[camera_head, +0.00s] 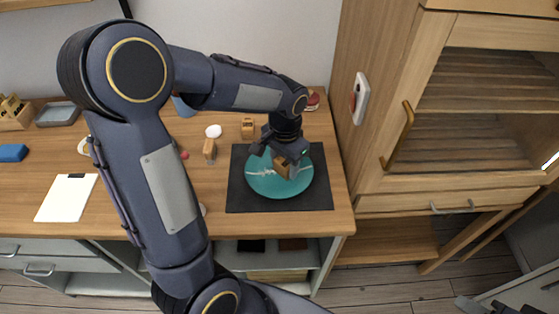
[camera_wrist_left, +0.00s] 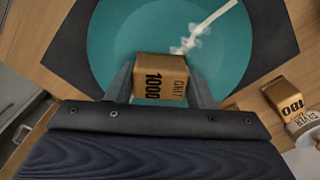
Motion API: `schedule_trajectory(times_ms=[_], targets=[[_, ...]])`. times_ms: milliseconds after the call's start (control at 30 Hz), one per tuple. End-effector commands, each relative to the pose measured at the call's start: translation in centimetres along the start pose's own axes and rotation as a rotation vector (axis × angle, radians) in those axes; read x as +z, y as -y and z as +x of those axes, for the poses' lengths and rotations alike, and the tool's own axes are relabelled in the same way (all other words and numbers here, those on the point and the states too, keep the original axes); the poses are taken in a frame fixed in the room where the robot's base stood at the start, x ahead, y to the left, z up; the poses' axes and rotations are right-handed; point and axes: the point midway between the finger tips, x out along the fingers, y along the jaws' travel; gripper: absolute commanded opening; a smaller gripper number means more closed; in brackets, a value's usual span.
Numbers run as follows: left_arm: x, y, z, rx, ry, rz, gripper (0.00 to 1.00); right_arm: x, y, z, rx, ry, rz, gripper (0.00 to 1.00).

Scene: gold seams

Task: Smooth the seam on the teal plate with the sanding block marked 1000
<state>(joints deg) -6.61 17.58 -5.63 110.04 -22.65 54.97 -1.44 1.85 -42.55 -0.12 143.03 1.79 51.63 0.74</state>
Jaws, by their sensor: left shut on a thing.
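The teal plate (camera_head: 299,184) lies on a dark mat (camera_head: 241,200) near the right end of the wooden counter. A pale, whitish seam (camera_head: 258,173) runs across it. In the left wrist view the seam (camera_wrist_left: 212,24) has ragged white patches at its near end. My left gripper (camera_head: 281,163) is over the plate, shut on a tan sanding block (camera_head: 281,171). The block (camera_wrist_left: 160,84) reads GRIT 1000 in the left wrist view, close to the seam's near end. Whether it touches the plate is unclear. My right gripper is not seen.
Two other tan blocks (camera_head: 248,127) (camera_head: 209,148) stand left of the mat; one in the left wrist view reads 180 (camera_wrist_left: 286,96). A white lump (camera_head: 213,131) is near them. A clipboard (camera_head: 67,198) lies further left. A tall wooden cabinet (camera_head: 440,130) stands right of the counter.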

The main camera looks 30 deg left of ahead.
Motion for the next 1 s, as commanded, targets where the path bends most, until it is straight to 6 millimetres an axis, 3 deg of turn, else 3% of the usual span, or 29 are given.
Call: schedule_trajectory(times_ms=[633, 1000], targets=[[-2.0, -0.4, -0.1, 0.002, 0.002, 0.0, 0.29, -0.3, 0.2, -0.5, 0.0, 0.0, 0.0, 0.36], [-1.2, -1.1, 0.1, 0.002, 0.003, 0.001, 0.29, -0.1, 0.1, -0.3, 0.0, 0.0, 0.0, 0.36]])
